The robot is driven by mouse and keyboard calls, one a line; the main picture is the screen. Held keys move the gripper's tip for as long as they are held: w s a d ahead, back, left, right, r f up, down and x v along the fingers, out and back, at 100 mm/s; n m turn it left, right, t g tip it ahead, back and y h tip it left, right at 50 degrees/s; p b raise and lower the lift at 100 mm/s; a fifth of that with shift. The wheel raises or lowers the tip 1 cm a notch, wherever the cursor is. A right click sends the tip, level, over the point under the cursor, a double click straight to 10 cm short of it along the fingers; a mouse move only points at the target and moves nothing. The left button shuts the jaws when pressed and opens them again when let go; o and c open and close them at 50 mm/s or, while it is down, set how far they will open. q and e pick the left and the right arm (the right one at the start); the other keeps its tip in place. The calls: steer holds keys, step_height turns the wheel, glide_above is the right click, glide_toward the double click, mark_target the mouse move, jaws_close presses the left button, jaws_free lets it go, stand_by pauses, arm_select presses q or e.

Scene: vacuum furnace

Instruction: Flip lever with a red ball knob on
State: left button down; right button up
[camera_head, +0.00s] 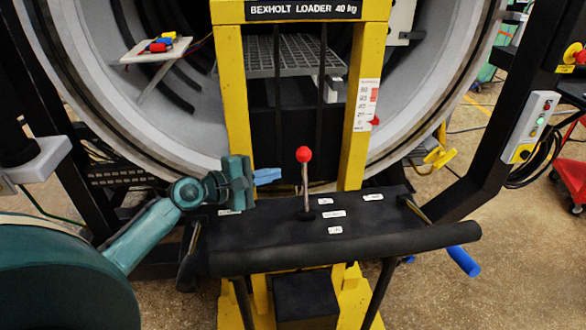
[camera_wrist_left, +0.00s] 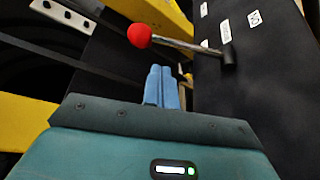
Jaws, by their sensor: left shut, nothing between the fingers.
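The lever with a red ball knob (camera_head: 304,154) stands nearly upright on the black panel (camera_head: 262,236) of the yellow loader. In the left wrist view the red knob (camera_wrist_left: 140,35) and its metal rod (camera_wrist_left: 185,45) show beyond the fingertips, with the rod running to a black base on the panel. My left gripper (camera_head: 278,175) is to the left of the lever, apart from it, a little lower than the knob. Its blue fingers (camera_wrist_left: 162,72) are shut and empty. My right gripper is not in view.
Several white labels (camera_head: 334,214) lie around the lever base. Yellow uprights (camera_head: 235,95) rise behind the panel, and a thick black handlebar (camera_head: 340,250) runs along its front. A control box (camera_head: 530,125) is at the right. The space between fingers and lever is clear.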

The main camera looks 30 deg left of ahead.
mark_target(303, 169)
arm_select(q)
steer(key=x, duration=0.7)
steer(key=shift+s, duration=0.15)
